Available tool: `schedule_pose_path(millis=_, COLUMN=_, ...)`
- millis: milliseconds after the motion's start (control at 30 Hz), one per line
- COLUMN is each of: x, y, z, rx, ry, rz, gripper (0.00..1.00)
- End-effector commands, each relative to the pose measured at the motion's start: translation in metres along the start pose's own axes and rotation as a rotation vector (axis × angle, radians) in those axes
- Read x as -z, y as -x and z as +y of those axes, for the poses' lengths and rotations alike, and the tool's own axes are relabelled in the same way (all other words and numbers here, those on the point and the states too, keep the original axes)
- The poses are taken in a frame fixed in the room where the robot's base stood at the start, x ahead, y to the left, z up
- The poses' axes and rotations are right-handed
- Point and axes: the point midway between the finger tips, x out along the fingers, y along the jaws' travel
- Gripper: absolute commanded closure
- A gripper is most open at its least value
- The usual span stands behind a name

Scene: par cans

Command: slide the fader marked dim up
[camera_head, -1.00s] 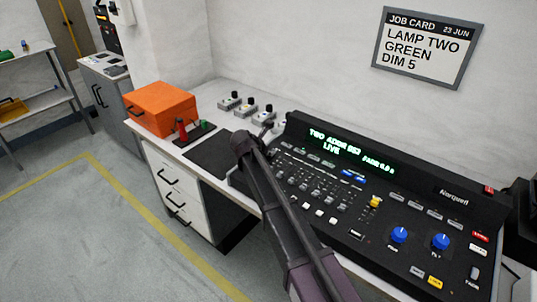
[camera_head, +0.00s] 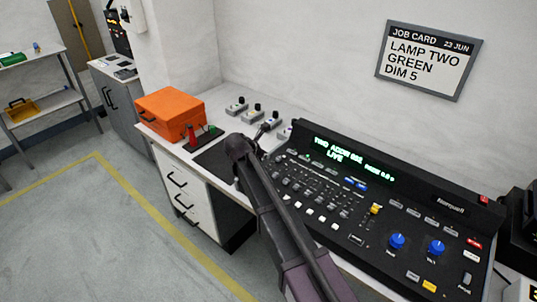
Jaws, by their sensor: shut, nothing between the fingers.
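The black lighting console (camera_head: 455,213) lies on the bench, with rows of small sliders and buttons (camera_head: 315,192) on its left half. A yellow slider cap (camera_head: 376,208) stands right of them. The labels are too small to read, so I cannot tell which fader is marked dim. The green display (camera_head: 345,158) seems to read TWO, LIVE and a fade time of 0.0 s. My dark arm crosses the console's left end, and its bend is above the bench left of the console. My gripper is hidden behind the arm, so its place relative to the fader does not show.
The job card (camera_head: 428,60) on the wall reads LAMP TWO, GREEN, DIM 5. An orange case (camera_head: 170,112), a red-handled item (camera_head: 192,136) and several small knobbed boxes (camera_head: 236,106) stand on the bench. Blue knobs (camera_head: 397,241) rise at the console's right. Open floor lies left.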

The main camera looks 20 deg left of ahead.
Motion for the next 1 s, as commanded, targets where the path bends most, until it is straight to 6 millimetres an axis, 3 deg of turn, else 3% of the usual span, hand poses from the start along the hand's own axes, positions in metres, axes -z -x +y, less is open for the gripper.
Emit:
schedule_pose_path(millis=233, x=-0.0053, y=0.0122, z=-0.0028, rx=0.003, ry=-0.004, rz=0.0, gripper=1.0)
schedule_pose_path(millis=1000, x=-0.0061, y=0.0119, z=-0.0043, rx=0.006, ry=-0.006, rz=0.0, gripper=1.0)
